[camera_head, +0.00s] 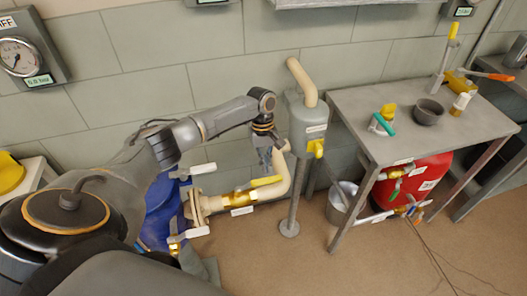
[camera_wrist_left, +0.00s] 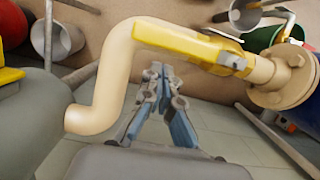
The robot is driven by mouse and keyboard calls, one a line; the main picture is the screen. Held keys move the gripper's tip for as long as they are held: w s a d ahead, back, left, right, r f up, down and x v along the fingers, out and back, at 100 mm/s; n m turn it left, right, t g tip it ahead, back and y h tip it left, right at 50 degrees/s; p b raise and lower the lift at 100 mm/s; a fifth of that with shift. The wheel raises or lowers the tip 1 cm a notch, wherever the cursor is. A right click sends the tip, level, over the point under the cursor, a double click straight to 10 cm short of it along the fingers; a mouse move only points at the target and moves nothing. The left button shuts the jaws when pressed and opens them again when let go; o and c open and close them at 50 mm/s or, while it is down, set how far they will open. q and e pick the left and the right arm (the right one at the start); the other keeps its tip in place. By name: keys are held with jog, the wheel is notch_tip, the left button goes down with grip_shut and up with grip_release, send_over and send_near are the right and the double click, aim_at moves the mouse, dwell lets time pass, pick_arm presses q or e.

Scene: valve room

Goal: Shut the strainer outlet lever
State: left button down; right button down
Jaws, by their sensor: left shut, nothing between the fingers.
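A yellow lever (camera_head: 265,182) sits on a brass valve (camera_head: 240,199) in the cream pipe beside the blue vessel (camera_head: 160,212). In the left wrist view the lever (camera_wrist_left: 185,42) lies roughly along the pipe (camera_wrist_left: 105,85), over its bend. The tag (camera_head: 242,211) under the valve is too small to read, so I cannot confirm that this is the strainer outlet lever. My left gripper (camera_head: 267,168) is close above the lever in the head view, partly in front of the pipe. Its fingers (camera_wrist_left: 157,72) are shut and empty; contact with the lever is not clear. My right gripper is not shown.
Two white levers (camera_head: 198,169) (camera_head: 190,234) are beside the blue vessel. A metal table (camera_head: 400,125), a bucket (camera_head: 342,205) and a red tank (camera_head: 412,180) are further right.

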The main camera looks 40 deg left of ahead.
pick_arm(q)
jog(key=shift+s+d, duration=0.4)
jog(key=shift+d, duration=0.05)
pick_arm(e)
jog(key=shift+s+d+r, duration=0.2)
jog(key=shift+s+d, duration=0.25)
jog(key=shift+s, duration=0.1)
